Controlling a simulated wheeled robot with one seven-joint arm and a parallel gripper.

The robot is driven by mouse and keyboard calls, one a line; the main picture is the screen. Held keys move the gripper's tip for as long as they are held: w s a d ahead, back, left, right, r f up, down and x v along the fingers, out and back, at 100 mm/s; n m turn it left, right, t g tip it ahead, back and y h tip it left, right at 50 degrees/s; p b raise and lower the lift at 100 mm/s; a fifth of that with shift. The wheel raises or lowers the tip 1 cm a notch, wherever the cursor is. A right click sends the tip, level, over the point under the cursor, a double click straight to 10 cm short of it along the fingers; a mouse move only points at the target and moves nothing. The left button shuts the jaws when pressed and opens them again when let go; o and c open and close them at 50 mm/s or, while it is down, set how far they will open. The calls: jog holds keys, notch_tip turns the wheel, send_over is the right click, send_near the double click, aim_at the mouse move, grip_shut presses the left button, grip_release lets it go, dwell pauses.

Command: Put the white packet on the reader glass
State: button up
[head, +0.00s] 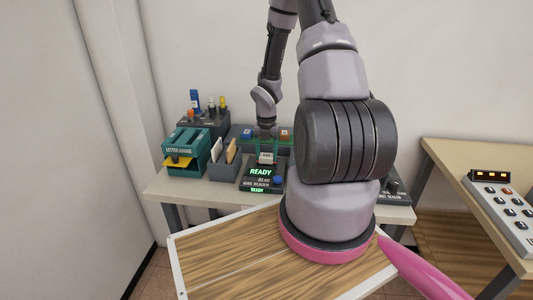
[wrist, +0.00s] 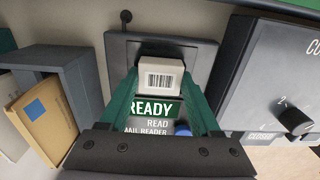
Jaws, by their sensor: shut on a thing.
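The white packet (wrist: 160,78), with a barcode on its face, is between the green fingertips of my gripper (wrist: 160,84), which is shut on it. The packet also shows in the head view (head: 266,158), below my gripper (head: 266,150). The mail reader (head: 262,183) is a dark unit with a lit green READY screen; it also shows in the wrist view (wrist: 155,112). The packet is over the dark plate (wrist: 198,58) at the back of the reader. I cannot tell whether it touches the glass, which is largely hidden.
A grey sorter with envelopes (head: 224,162) stands left of the reader, and a green letter machine (head: 186,150) is farther left. A dark panel with a knob (wrist: 285,85) is close on the right. A wooden board (head: 230,250) is in front.

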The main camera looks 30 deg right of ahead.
jog(key=shift+f, duration=0.2)
jog(key=o, duration=1.5)
jog(key=shift+c, duration=0.2)
jog(key=shift+r, duration=3.05)
